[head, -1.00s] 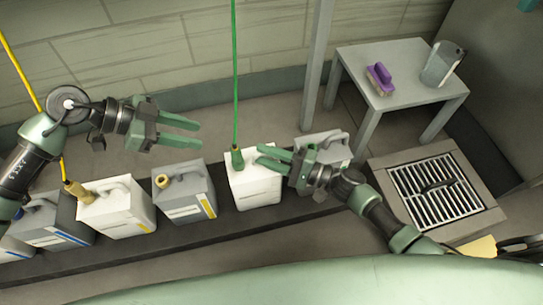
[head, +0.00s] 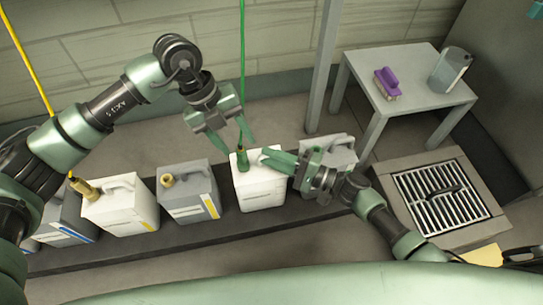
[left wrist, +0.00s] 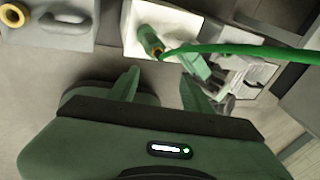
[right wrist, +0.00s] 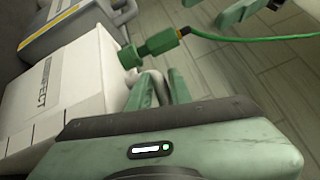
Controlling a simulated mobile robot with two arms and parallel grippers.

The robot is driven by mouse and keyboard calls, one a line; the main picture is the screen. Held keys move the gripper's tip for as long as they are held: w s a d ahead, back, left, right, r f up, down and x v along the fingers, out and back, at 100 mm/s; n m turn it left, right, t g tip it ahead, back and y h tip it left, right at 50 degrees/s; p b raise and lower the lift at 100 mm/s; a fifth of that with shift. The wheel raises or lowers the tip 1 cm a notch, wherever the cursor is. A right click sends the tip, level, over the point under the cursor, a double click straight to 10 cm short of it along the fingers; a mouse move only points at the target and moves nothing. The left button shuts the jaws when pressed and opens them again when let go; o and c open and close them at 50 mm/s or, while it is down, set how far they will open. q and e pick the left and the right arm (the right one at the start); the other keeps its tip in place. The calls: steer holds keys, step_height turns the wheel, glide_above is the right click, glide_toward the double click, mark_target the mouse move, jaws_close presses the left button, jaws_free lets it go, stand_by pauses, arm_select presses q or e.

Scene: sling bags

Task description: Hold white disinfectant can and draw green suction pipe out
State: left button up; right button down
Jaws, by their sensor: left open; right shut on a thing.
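The white disinfectant can (head: 259,193) stands on the dark low ledge; its printed side shows in the right wrist view (right wrist: 62,92). The green suction pipe (head: 242,80) rises from the green fitting (head: 242,160) at the can's top; the fitting also shows in the right wrist view (right wrist: 150,47). My right gripper (head: 275,160) is shut on the can's handle (right wrist: 146,92), beside the fitting. My left gripper (head: 231,143) is open and empty, just above and behind the fitting, with the pipe close to its fingers. In the left wrist view the pipe (left wrist: 235,49) passes beyond the fingertips.
A grey can with a yellow cap (head: 189,190) and a white can with a yellow pipe fitting (head: 120,205) stand to the left. Another grey can (head: 328,155) stands close on the right. A grey table (head: 415,90) and a floor grate (head: 440,198) are further right.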

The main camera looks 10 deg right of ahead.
mark_target(241, 150)
arm_select(q)
steer(key=m+y, duration=0.2)
steer(key=m, duration=0.1)
steer(key=w+r+m+t, duration=0.1)
steer(key=shift+d+m+y, duration=0.4)
steer(key=shift+w+r+m+y, duration=0.15)
steer(key=shift+w+m+y, duration=0.2)
steer(key=shift+m, duration=0.55)
steer(key=shift+f, duration=4.45)
jaws_close()
step_height(241, 150, up, 22)
steer(key=shift+r, duration=0.1)
